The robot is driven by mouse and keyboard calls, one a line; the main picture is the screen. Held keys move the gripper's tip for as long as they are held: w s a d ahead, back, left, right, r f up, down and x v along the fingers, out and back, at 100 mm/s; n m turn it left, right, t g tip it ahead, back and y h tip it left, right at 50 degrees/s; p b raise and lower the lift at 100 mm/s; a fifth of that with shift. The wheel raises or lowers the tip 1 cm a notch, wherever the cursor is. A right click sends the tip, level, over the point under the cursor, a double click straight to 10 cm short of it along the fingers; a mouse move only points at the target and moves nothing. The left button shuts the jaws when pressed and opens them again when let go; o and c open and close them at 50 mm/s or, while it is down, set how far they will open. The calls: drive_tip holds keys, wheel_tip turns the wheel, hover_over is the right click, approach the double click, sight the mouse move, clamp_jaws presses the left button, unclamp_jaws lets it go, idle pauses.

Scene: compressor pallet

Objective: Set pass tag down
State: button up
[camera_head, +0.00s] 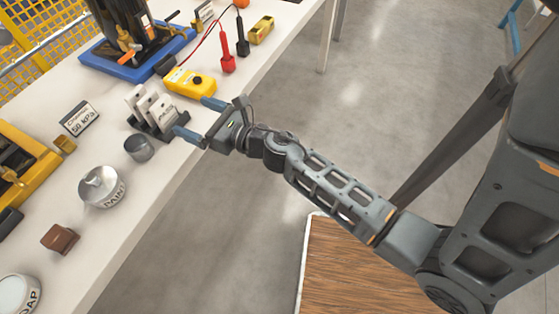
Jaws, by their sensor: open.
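Several white tags (159,115) stand upright in a dark slotted rack (146,130) on the white bench. The nearest tag bears small print that I cannot read, so I cannot tell which one is the pass tag. My gripper (194,117) reaches in from the right at the bench edge. Its two blue fingers are spread wide, with nothing seen between them. The fingertips are just to the right of the rack; the lower one is close to its right end, and I cannot tell if they touch.
A yellow meter (190,82) lies just behind the gripper. A small grey cylinder (139,148), a paint tin (101,187) and a "50 kPa" card (79,118) stand left of the rack. A compressor on a blue tray (110,64) is farther back.

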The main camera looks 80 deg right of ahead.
drive_tip(key=s+a+r+m+y, duration=0.2)
drive_tip(key=s+a+m, duration=0.5)
drive_tip(key=m, duration=0.1)
drive_tip(key=s+a+r+m+y, duration=0.1)
drive_tip(key=s+a+r+m, duration=0.1)
drive_tip(key=s+a+m, duration=0.6)
drive_tip(key=s+a+r+m+g+y, duration=0.1)
drive_tip(key=s+a+r+m, duration=0.1)
drive_tip(key=s+m, duration=0.3)
drive_tip(key=s+a+r+m+g+y, duration=0.1)
drive_tip(key=s+r+m, duration=0.3)
drive_tip(key=m, duration=0.7)
drive_tip(key=shift+s+a+r+m+g, duration=0.2)
drive_tip(key=shift+s+a+m+g, duration=0.1)
drive_tip(key=shift+s+a, duration=0.45)
